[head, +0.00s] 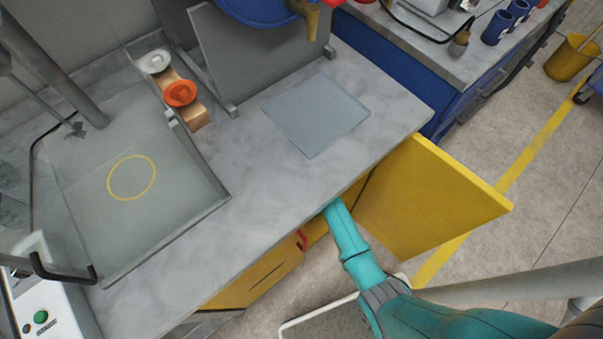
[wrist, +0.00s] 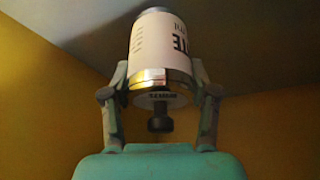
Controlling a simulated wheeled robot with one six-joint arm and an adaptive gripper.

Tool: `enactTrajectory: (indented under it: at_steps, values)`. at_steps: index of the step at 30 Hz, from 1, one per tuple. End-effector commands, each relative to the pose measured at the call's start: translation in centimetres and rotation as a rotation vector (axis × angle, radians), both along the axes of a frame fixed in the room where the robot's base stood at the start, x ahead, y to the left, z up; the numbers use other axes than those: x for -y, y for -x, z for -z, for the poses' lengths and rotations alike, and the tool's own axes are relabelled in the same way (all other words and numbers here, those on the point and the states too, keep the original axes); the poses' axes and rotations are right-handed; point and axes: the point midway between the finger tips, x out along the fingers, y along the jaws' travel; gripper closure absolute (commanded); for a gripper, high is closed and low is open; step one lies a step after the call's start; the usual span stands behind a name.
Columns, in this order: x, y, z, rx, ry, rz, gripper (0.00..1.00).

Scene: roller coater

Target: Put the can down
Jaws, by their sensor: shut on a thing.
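The can (wrist: 160,48) has a white label with dark letters and a shiny metal rim. It shows in the wrist view, held between the fingers of my gripper (wrist: 161,84), which is shut on it. Yellow walls (wrist: 38,90) stand around it and a grey surface (wrist: 90,28) lies behind its far end. I cannot tell whether the can touches that surface. In the head view my teal arm reaches under the worktop's front edge, beside the open yellow cabinet door (head: 432,195). The can and gripper are hidden there.
The grey worktop (head: 255,165) carries a square grey mat (head: 316,113) and a basin-like area with a yellow ring (head: 131,157). A blue drum (head: 255,10) hangs over the back. The open door stands close to my arm's right. A yellow bucket (head: 572,57) stands on the floor.

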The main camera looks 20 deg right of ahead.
Motion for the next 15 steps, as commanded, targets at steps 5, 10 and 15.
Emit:
enactTrajectory:
  at_steps: [5, 10, 15]
  values:
    - [0.1, -0.7, 0.5, -0.001, 0.0, 0.0, 0.84]
    - [0.1, -0.7, 2.7, -0.001, 0.0, 0.0, 0.84]
    - [0.1, -0.7, 3.5, 0.001, 0.0, 0.0, 0.84]
